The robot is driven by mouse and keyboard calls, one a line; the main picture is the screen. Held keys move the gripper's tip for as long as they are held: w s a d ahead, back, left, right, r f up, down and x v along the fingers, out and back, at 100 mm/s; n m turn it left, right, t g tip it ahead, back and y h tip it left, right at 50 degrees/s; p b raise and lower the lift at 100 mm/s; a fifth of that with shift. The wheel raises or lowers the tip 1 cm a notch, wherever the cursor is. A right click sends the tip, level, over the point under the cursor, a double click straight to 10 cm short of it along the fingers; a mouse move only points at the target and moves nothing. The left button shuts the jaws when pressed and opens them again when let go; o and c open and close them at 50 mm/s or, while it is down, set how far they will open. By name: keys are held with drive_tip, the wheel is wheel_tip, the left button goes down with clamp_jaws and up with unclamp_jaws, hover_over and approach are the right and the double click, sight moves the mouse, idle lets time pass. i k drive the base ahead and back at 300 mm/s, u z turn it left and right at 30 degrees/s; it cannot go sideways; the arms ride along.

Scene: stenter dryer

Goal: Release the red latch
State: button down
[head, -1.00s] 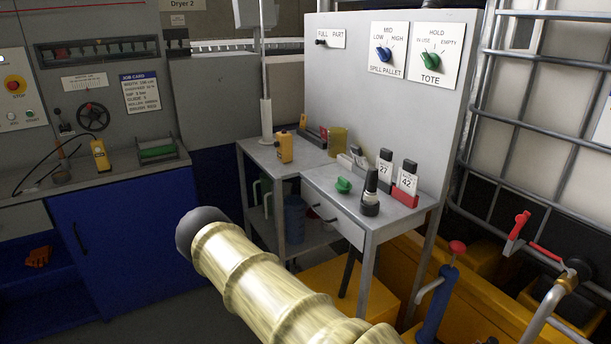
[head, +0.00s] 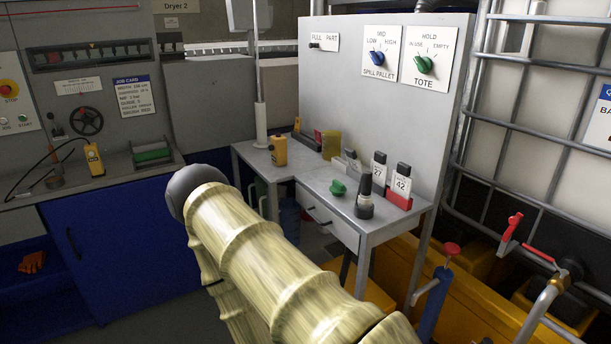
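A red latch-like lever (head: 511,229) stands upright and tilted at the tote's outlet at the right. Beside it a second red bar, a handle (head: 537,252), slopes down toward the brass-and-grey outlet pipe (head: 556,285). I cannot tell for sure which of the two red parts is the latch. Both are well to the right of my pale yellow arm, which fills the lower middle. My gripper is not in view, so its state and what it may hold are hidden.
A caged white tote (head: 555,95) stands at the right over a yellow spill pallet (head: 475,300). A blue pump with a red knob (head: 437,290) stands in front of it. A grey table (head: 318,185) with small items stands in the middle. Dark floor shows at lower left.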

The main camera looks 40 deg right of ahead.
sight(514, 220)
drive_tip(key=z, duration=2.3)
